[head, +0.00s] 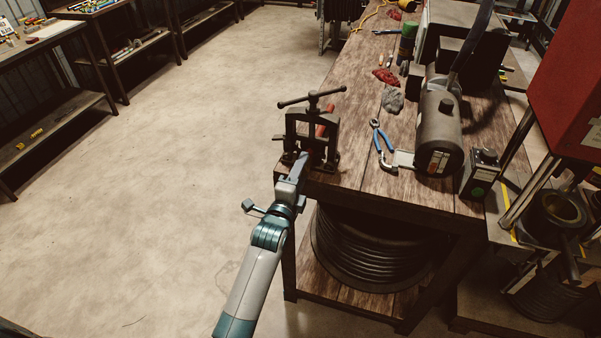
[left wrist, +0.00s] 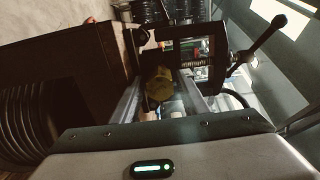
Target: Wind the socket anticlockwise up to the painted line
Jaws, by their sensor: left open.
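A dark vise (head: 312,130) with a T-shaped handle stands at the near left corner of the wooden bench. A red part (head: 322,130) shows in its frame. My left gripper (head: 299,168) is at the near side of the vise. In the left wrist view its two fingers are apart, and a yellowish, brass-like socket (left wrist: 160,82) shows between them. I cannot tell whether either finger touches the socket. The vise frame (left wrist: 218,60) is just beyond it. I cannot make out a painted line. My right gripper is not in view.
A coil of black hose (head: 365,248) lies on the shelf below. A red machine (head: 570,80) stands at right. The floor at left is clear.

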